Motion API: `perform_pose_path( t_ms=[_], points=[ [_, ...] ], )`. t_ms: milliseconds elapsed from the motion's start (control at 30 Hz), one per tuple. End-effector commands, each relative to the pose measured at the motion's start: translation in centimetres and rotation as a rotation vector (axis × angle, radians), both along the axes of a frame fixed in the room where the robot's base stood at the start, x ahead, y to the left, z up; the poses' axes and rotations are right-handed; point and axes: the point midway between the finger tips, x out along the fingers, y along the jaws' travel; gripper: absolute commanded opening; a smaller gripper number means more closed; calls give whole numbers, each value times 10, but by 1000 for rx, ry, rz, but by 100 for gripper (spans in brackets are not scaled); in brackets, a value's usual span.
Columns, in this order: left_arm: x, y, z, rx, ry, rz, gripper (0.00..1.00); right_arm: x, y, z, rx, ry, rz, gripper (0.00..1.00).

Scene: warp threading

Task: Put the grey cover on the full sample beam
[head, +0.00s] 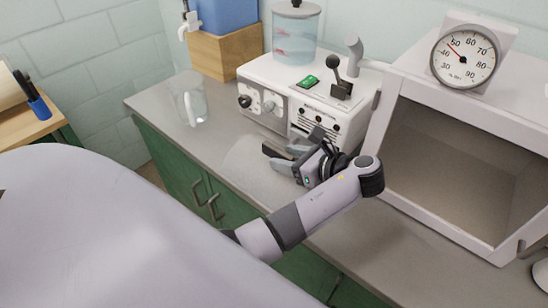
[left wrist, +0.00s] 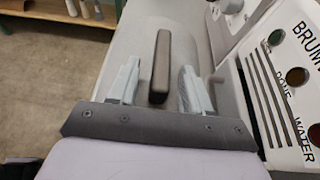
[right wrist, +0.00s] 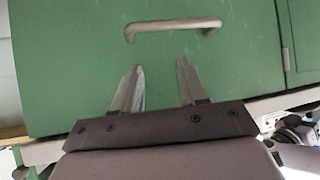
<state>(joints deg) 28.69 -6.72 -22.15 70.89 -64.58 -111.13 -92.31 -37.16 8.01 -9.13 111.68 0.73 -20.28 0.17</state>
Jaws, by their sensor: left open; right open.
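A pale grey, rounded flat piece (head: 245,158), which looks like the grey cover, lies on the counter in front of the machine. A dark bar handle (left wrist: 161,66) stands up from it. My left gripper (head: 284,157) is over it; in the left wrist view the open fingers (left wrist: 158,75) are on either side of the handle, with gaps at both sides. My right gripper (right wrist: 158,72) is open and empty, facing a green cabinet door. I cannot make out a sample beam; a clear glass vessel (head: 188,102) stands at the counter's left end.
A white machine (head: 285,105) with knobs and a lever stands behind the left gripper, a clear jar (head: 296,35) on top. A large open-fronted white box (head: 400,75) carrying a dial (head: 464,56) is at right. The green door (right wrist: 70,65) has a metal handle (right wrist: 172,25).

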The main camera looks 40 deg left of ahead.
Motion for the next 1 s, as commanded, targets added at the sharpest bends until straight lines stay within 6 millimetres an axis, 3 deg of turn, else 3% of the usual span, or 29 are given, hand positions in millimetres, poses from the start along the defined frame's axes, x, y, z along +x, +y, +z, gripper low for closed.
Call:
perform_pose_path(
  t_ms=[467, 600, 633, 1000],
  points=[
    [-3, -3, -2, -1, 0, 0, 49, 0, 0, 0, -1, 0, 1, 43],
    [-3, -3, -2, -1, 0, 0, 7, 0, 0, 0, -1, 0, 1, 43],
    [-3, -3, -2, -1, 0, 0, 0, 0, 0, 0, 0, 0, 0, 43],
    [-2, -2, -1, 0, -1, 0, 0, 0, 0, 0, 0, 0, 0, 43]
  ],
)
